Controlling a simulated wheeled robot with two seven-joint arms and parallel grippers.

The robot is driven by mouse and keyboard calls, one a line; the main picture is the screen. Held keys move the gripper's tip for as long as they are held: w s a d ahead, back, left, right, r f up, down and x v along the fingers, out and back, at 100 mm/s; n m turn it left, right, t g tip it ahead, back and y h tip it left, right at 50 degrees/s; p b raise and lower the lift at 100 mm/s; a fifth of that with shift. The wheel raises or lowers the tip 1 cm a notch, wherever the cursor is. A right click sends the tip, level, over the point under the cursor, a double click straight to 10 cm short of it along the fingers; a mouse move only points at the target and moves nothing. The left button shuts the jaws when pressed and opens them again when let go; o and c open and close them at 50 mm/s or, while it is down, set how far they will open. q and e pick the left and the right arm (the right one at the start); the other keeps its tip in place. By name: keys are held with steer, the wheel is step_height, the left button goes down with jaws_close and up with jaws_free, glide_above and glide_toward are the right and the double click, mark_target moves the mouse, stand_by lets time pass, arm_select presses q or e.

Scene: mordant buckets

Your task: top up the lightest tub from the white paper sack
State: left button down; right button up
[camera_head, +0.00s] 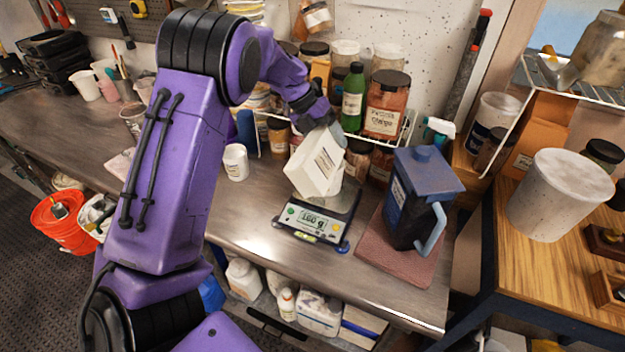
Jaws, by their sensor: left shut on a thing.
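My left gripper (322,121), at the end of the purple arm, is shut on a white paper sack (314,166) with a printed label. The sack is strongly tilted above a digital scale (313,222) whose display seems to read about 160 g. A pale tub (337,187) shows partly under the sack on the scale; the sack hides most of it. I cannot see the sack's mouth or any falling powder clearly. A small white tub (235,162) with a label stands on the bench left of the scale. My right gripper is out of view.
A dark blue lidded pitcher (410,205) stands on a reddish mat (375,248) right of the scale. Labelled jars (385,105) and a green bottle (353,98) crowd the back. A white bucket (558,195) stands on the wooden table at right.

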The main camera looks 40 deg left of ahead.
arm_select(q)
steer(key=shift+f, duration=0.1)
steer(key=shift+s+a+f+g, duration=0.1)
steer(key=shift+a+f+g, duration=0.1)
steer(key=shift+f+g, duration=0.1)
steer(key=shift+w+d, duration=0.25)
steer(key=shift+w, duration=0.05)
steer(key=shift+r, duration=0.1)
steer(key=shift+s+a, duration=0.15)
stand_by(0.4)
stand_by(0.3)
